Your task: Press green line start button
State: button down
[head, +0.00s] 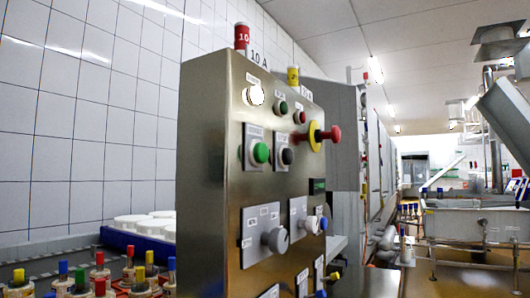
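A brushed-metal control cabinet (215,160) stands upright in the middle of the head view, its button face turned to the right. A larger green button (261,152) sits on a grey plate at mid-height on that face. A smaller green button or lamp (283,107) sits higher up. The small labels are too blurred to read, so I cannot tell which green one is the line start. My gripper is not in view, and nothing touches the buttons.
Beside the larger green button are a black button (287,156) and a protruding red mushroom button (331,134) on a yellow disc. Below are rotary knobs (276,239). Bottles with coloured caps (100,272) stand at lower left. Steel vats (475,222) stand at right.

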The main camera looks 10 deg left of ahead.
aim_at(261, 150)
jog(key=u, duration=1.55)
jog(key=k+u, duration=0.1)
jog(key=k, duration=0.75)
